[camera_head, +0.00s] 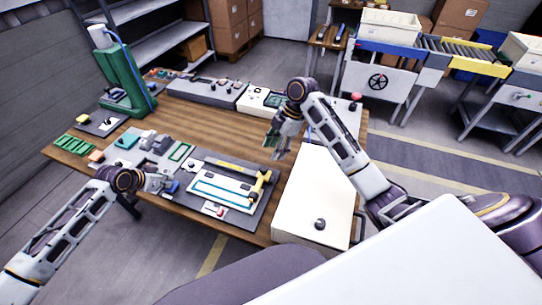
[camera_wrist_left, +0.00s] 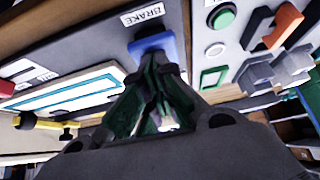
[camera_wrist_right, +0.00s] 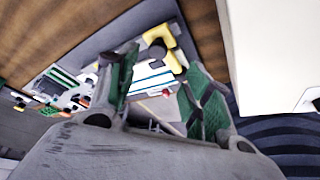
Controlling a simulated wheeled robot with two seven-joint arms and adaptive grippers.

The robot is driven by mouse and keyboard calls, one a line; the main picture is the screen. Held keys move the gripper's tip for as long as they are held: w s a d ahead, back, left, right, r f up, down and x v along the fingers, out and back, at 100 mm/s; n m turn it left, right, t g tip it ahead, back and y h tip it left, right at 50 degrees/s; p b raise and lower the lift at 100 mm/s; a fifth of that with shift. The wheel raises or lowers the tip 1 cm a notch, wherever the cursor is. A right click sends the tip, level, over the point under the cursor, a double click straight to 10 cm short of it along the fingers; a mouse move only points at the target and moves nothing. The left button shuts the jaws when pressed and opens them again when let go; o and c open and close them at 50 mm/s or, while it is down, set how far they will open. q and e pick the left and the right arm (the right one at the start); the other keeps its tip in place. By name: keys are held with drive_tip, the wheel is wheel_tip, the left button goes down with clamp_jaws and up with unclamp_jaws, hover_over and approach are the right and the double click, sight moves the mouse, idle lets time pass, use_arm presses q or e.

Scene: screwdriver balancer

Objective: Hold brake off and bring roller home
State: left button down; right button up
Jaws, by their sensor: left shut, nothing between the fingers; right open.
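The dark panel (camera_head: 262,212) lies at the table's front and carries a white plate with a blue-outlined strip (camera_head: 222,188). A yellow part with dark ends, apparently the roller (camera_head: 259,186), sits at the panel's right side. It also shows in the right wrist view (camera_wrist_right: 168,35) and the left wrist view (camera_wrist_left: 28,121). A blue pad (camera_wrist_left: 152,46) lies beside the BRAKE label (camera_wrist_left: 142,15). My left gripper (camera_head: 168,185) is shut and empty, its fingertips at the blue pad; contact is unclear. My right gripper (camera_head: 273,146) is open above the table, behind the roller and apart from it.
A white cabinet (camera_head: 318,195) with a dark knob stands right of the panel. A green stand (camera_head: 125,80) rises at the back left. A grey control box (camera_head: 207,91) sits along the back. Small fixtures (camera_head: 150,145) crowd the panel's left. Bare wood lies behind it.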

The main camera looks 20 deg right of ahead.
use_arm(q)
drive_tip(key=shift+f, duration=0.1)
use_arm(e)
drive_tip(key=shift+v, duration=1.35)
use_arm(q)
drive_tip(key=shift+r+p, duration=2.35)
drive_tip(key=shift+r, duration=0.1)
wheel_tip(320, 180, up, 2)
drive_tip(key=shift+r, duration=0.15)
use_arm(e)
wheel_tip(320, 180, up, 5)
drive_tip(key=shift+f, duration=0.1)
use_arm(q)
drive_tip(key=shift+s, duration=0.1)
use_arm(e)
drive_tip(key=shift+s, duration=0.1)
